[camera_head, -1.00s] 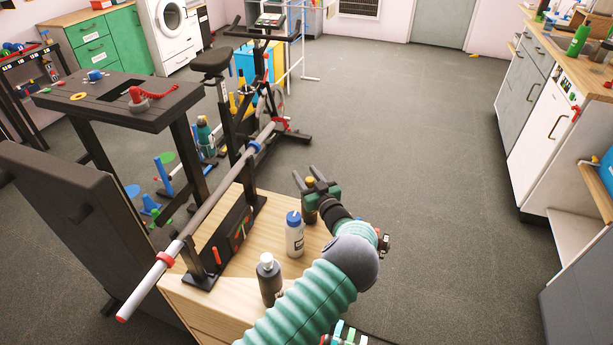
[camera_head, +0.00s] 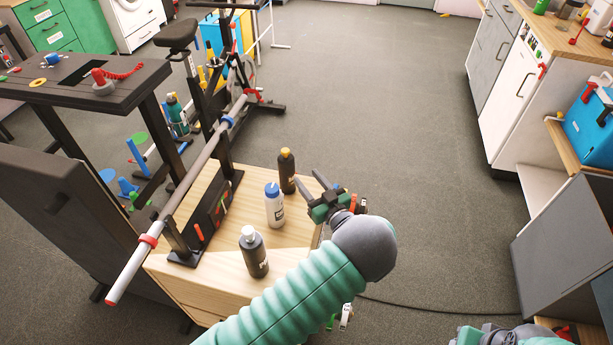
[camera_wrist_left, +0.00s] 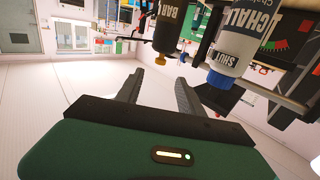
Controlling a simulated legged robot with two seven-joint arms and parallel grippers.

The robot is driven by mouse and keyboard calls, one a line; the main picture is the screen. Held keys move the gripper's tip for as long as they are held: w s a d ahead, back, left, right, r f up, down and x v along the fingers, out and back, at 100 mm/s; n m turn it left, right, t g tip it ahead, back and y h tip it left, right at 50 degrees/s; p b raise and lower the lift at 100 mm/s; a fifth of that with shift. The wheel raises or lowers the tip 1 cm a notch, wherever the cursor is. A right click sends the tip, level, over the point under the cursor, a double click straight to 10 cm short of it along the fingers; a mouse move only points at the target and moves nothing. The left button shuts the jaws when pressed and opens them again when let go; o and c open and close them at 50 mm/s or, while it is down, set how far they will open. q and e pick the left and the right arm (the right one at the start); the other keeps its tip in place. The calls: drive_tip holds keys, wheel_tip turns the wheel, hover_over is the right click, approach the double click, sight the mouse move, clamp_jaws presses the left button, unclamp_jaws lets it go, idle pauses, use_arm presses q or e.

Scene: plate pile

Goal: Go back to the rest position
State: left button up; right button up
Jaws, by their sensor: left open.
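My left gripper (camera_head: 309,180) is open and empty at the right edge of a wooden cabinet top (camera_head: 215,270). A black bottle with a yellow cap (camera_head: 287,174) stands upright on that top, just left of the fingers and apart from them. A white bottle with a blue cap (camera_head: 274,206) and a dark grey bottle with a pale cap (camera_head: 254,255) stand nearer. In the left wrist view my left gripper's fingers (camera_wrist_left: 160,78) are spread with nothing between them. The black bottle (camera_wrist_left: 170,30) and the white bottle (camera_wrist_left: 245,42) show upside down beyond them.
A barbell (camera_head: 190,185) on black uprights runs along the cabinet's left side. A dark workbench (camera_head: 85,80) and an exercise bike (camera_head: 230,70) stand at left and back. White cabinets (camera_head: 510,95) and a blue box (camera_head: 592,125) are at right. The floor between (camera_head: 370,110) is clear.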

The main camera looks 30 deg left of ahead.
use_arm(q)
drive_tip(key=s+d+m+h, duration=0.3)
drive_tip(key=d+m+h, duration=0.4)
drive_tip(key=h, duration=0.6)
drive_tip(key=s+d+m+g+h, duration=0.1)
drive_tip(key=s+m+g, duration=0.15)
drive_tip(key=s, duration=0.75)
drive_tip(key=s+d+m+g+h, duration=0.2)
drive_tip(key=s+g, duration=0.1)
drive_tip(key=s, duration=0.7)
wheel_tip(320, 180, up, 13)
drive_tip(key=s+g+p, duration=0.1)
drive_tip(key=s+p, duration=0.1)
drive_tip(key=p, duration=1.1)
drive_tip(key=shift+s+a+y, duration=0.25)
drive_tip(key=shift+a+y, duration=0.05)
drive_tip(key=shift+a, duration=0.1)
